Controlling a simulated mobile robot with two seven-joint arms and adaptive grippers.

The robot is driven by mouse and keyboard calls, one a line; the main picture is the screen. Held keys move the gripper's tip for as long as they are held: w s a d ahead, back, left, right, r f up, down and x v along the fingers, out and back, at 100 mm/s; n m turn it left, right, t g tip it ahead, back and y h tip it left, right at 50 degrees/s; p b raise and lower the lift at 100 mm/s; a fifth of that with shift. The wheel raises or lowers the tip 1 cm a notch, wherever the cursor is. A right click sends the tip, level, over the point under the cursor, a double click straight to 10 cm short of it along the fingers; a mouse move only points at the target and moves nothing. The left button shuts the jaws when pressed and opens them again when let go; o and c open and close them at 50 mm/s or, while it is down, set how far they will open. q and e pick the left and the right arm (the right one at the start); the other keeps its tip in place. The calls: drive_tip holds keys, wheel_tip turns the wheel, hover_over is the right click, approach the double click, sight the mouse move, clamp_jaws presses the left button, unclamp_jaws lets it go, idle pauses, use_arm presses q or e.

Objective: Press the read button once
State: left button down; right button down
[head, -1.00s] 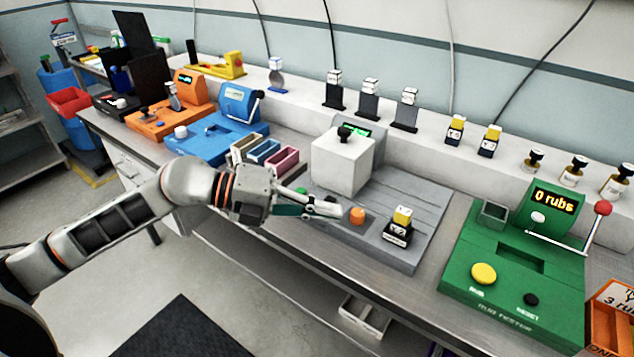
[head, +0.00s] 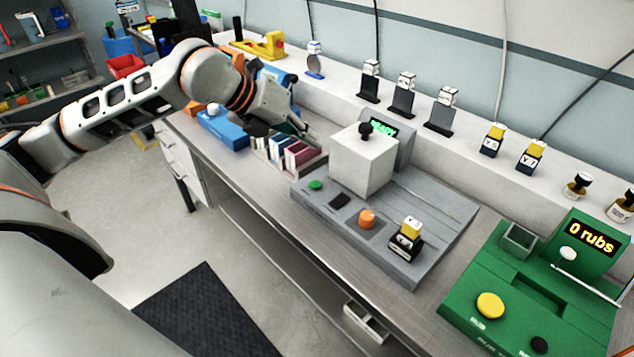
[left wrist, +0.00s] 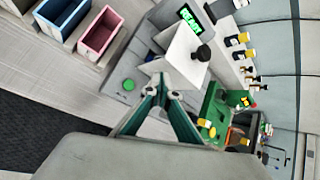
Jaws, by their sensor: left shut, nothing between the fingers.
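The grey device (head: 425,262) carries a green button (head: 316,185), a black switch (head: 340,200) and an orange button (head: 367,219) along its front. No readable label shows which is the read button. A white block with a black knob (head: 362,162) stands on the device before a small screen with green text (head: 380,124). My left gripper (head: 300,126) is shut and empty, raised above the coloured bins, left of the white block and apart from the buttons. In the left wrist view the closed fingertips (left wrist: 164,84) appear near the white block, with the green button (left wrist: 128,84) to their left.
Coloured bins (head: 317,164) stand left of the grey device. A yellow-topped stamp (head: 407,237) stands on its right front. A green rub tester (head: 470,322) reading "0 rubs" is at right. Several stamps line the back ledge.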

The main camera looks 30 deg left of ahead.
sight(312, 184)
use_arm(q)
drive_tip(key=shift+f, duration=0.1)
